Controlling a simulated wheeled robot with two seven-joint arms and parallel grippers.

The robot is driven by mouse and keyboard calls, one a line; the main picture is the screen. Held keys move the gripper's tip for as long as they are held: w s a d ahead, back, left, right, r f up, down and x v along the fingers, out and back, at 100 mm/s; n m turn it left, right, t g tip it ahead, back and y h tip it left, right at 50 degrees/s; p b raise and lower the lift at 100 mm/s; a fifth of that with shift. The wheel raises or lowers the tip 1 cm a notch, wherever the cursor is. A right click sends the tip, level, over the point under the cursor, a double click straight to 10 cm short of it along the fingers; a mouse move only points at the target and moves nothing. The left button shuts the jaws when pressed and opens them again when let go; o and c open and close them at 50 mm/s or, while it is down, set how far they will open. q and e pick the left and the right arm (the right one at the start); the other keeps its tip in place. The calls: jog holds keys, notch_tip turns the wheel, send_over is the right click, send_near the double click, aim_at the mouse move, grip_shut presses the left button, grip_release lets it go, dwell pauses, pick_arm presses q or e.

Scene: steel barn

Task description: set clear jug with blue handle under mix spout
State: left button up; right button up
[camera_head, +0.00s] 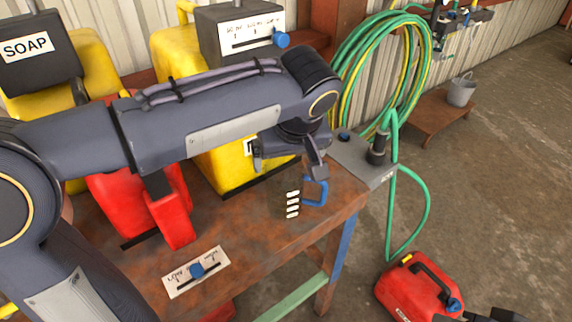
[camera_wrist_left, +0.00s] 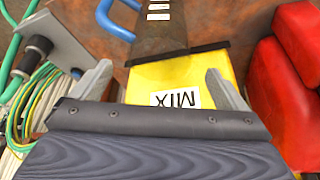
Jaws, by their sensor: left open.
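The clear jug stands on the rusty bench near its right end. Its blue handle (camera_head: 316,193) and white marks (camera_head: 292,204) show best; its see-through body is hard to make out. The handle also shows at the top of the left wrist view (camera_wrist_left: 114,20). My left gripper (camera_head: 290,160) is open and empty, above and behind the jug, its fingers apart from the handle. The yellow MIX container (camera_wrist_left: 190,75) lies below the gripper in the wrist view; in the head view my arm partly covers it. I cannot make out its spout. Dark parts of my right gripper (camera_head: 482,316) barely show at the bottom edge.
A red container (camera_head: 175,215) and a slider panel (camera_head: 196,271) are on the bench left of the jug. A grey block with a black nozzle (camera_head: 377,150) and green hose adjoins the bench's right end. A red can (camera_head: 415,285) stands on the floor.

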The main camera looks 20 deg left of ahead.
pick_arm(q)
jog(key=v, duration=0.6)
